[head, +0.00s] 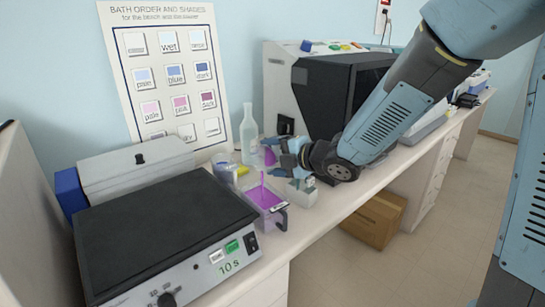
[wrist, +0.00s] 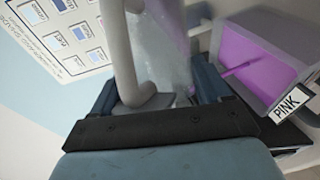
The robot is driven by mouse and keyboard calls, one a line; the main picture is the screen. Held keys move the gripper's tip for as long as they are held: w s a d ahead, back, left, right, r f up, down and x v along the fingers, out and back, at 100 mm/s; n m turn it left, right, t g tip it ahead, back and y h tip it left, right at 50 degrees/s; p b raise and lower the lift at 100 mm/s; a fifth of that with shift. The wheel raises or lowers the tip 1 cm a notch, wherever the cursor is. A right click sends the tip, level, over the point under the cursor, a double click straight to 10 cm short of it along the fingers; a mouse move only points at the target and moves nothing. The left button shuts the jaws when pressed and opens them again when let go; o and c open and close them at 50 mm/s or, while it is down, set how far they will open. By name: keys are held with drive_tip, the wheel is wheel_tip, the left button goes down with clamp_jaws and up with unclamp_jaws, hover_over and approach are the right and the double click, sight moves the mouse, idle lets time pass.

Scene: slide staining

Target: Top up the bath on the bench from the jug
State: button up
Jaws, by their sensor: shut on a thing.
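My gripper (head: 288,153) is shut on the grey handle of a clear jug (wrist: 160,45), whose handle sits between the fingers in the wrist view. In the head view the jug (head: 270,155) is partly hidden by my gripper and shows magenta liquid, apparently tilted. The bath (head: 266,198) stands on the bench in front of it, holding magenta liquid. In the wrist view the bath (wrist: 290,45) is at the right with a "PINK" label. A thin magenta streak (head: 262,184) rises from its liquid toward the jug, like a pouring stream.
A black-topped hot plate (head: 160,225) fills the bench at front left. A clear bottle (head: 249,130) stands behind the jug. A small white container (head: 301,192) sits right of the bath. A dark-fronted machine (head: 340,85) stands behind my arm. A cardboard box (head: 374,220) is below the bench.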

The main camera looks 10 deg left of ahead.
sight(275, 147)
drive_tip(key=shift+r, duration=0.1)
drive_tip(key=shift+w+r+m+g, duration=0.2)
drive_tip(key=shift+r+m+g, duration=0.1)
drive_tip(key=shift+m, duration=0.1)
idle(0.4)
drive_tip(key=shift+w+d+r+m+g, duration=0.1)
drive_tip(key=shift+w+r+m+g, duration=0.25)
drive_tip(key=shift+r+m+g, duration=0.3)
drive_tip(key=shift+r, duration=0.1)
drive_tip(key=shift+w+r+m+g, duration=0.15)
drive_tip(key=shift+r+m+g, duration=0.15)
drive_tip(key=shift+m+g, duration=0.3)
drive_tip(key=shift+w+r+m+g, duration=0.15)
drive_tip(key=shift+r+m+g, duration=0.1)
drive_tip(key=shift+m+g, duration=0.3)
